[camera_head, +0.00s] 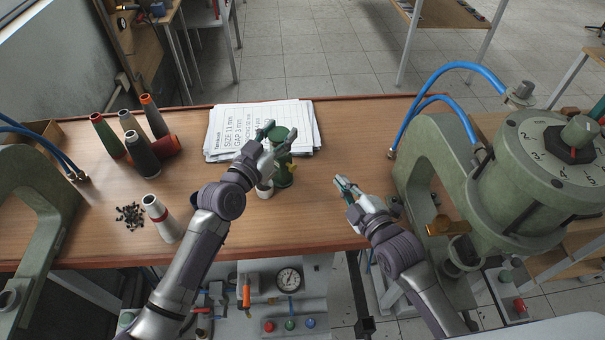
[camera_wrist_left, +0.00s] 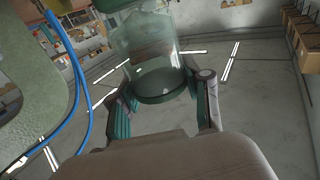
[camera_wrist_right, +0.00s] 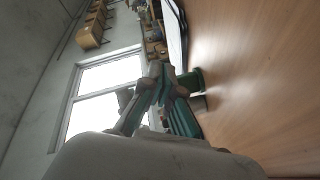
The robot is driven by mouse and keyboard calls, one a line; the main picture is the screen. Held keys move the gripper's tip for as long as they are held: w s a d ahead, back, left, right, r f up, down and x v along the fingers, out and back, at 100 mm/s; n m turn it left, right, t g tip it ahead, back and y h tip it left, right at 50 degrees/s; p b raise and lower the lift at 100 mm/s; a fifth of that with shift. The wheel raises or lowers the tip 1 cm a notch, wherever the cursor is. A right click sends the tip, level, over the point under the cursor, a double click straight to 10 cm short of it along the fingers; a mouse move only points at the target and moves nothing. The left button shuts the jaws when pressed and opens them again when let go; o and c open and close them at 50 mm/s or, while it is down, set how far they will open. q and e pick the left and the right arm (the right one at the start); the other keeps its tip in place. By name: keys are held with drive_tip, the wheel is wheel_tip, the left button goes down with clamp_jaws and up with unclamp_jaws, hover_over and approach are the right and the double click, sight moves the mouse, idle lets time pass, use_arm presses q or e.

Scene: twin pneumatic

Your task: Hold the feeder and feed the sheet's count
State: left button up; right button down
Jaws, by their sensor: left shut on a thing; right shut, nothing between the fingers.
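The feeder (camera_head: 284,178) is green, with a round top and a small yellow part at its side, and stands at the middle of the table. In the left wrist view its clear cylinder (camera_wrist_left: 150,55) sits between the fingers. My left gripper (camera_head: 277,143) is shut on the feeder near its top and hides part of it. My right gripper (camera_head: 343,184) is shut and empty above the table, right of the feeder.
A large green machine (camera_head: 425,160) with a numbered dial (camera_head: 545,140) and blue hoses stands right.

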sight(294, 169)
drive_tip(key=s+a+m+g+y, duration=0.1)
drive_tip(key=m, duration=0.1)
drive_tip(key=s+a+f+m+g+y, duration=0.1)
drive_tip(key=a+m, duration=0.1)
drive_tip(key=m, duration=0.1)
drive_tip(key=s+a+f+m+g+y, duration=0.1)
drive_tip(key=a+m, duration=0.1)
drive_tip(key=shift+s, duration=0.25)
drive_tip(key=m, duration=0.3)
drive_tip(key=shift+s+a+f+m+g, duration=0.1)
drive_tip(key=shift+f+m+g, duration=0.15)
drive_tip(key=shift+m+g, duration=0.05)
drive_tip(key=m+y, duration=0.1)
drive_tip(key=m, duration=0.5)
drive_tip(key=shift+s+d+r+m+y, duration=0.1)
drive_tip(key=shift+d+m+y, duration=0.2)
drive_tip(key=shift+m+y, duration=0.1)
drive_tip(key=m, duration=0.3)
drive_tip(key=d+r+m+t, duration=0.1)
drive_tip(key=m, duration=0.1)
drive_tip(key=shift+y, duration=0.4)
drive_tip(key=m, duration=0.1)
drive_tip(key=d+r+m, duration=0.1)
drive_tip(key=m, duration=0.1)
drive_tip(key=shift+t+y, duration=0.4)
drive_tip(key=shift+a, duration=0.1)
drive_tip(key=x, duration=1)
drive_tip(key=shift+f, duration=0.15)
